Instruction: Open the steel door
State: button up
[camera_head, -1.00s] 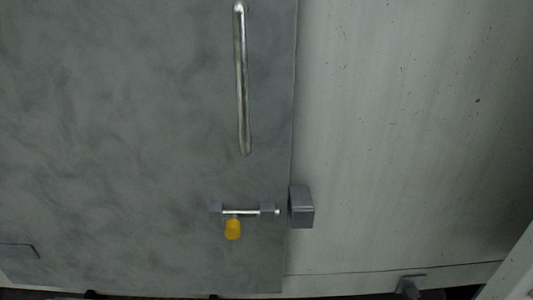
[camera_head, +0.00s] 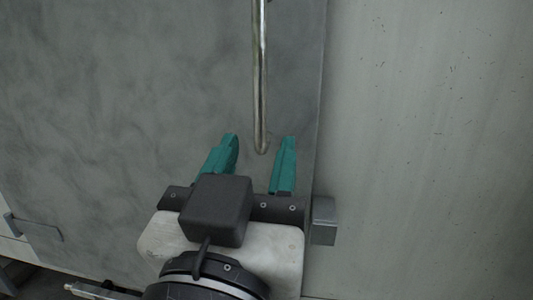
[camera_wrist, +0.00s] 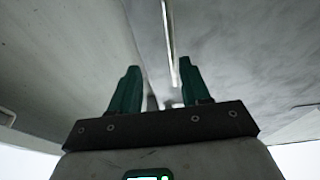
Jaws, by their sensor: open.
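The grey steel door (camera_head: 130,90) fills the left and middle of the head view, its right edge against a lighter wall panel. I cannot tell whether there is a gap. A long upright metal handle (camera_head: 260,75) is on the door near that edge. My gripper (camera_head: 260,140) is open and empty, its teal fingers pointing up at the handle's lower end. In the head view that end appears between the fingertips; contact cannot be told. In the wrist view the handle (camera_wrist: 168,40) runs up beyond the fingers (camera_wrist: 158,66). The bolt with the yellow knob is hidden behind my gripper.
A grey keeper block (camera_head: 323,220) sticks out on the wall panel (camera_head: 430,130), close to the right of my gripper. A small bracket (camera_head: 30,228) shows at the lower left. The door face left of the handle is clear.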

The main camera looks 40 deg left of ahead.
aim_at(258, 82)
jog(key=shift+y, duration=0.5)
jog(key=p+x, duration=0.1)
jog(key=x, duration=0.3)
jog(key=r+p+x, duration=0.1)
jog(key=x, duration=0.3)
jog(key=s+a+p+x, duration=0.1)
jog(key=x, duration=0.3)
jog(key=shift+w+a+r, duration=0.15)
jog(key=shift+r, duration=0.35)
grip_shut()
jog(key=s+d, duration=0.2)
jog(key=s, duration=0.4)
jog(key=shift+d+b, duration=0.35)
jog(key=shift+d, duration=0.05)
jog(key=shift+s, duration=0.1)
jog(key=s+d, duration=0.2)
jog(key=s, duration=0.4)
jog(key=shift+b, duration=0.35)
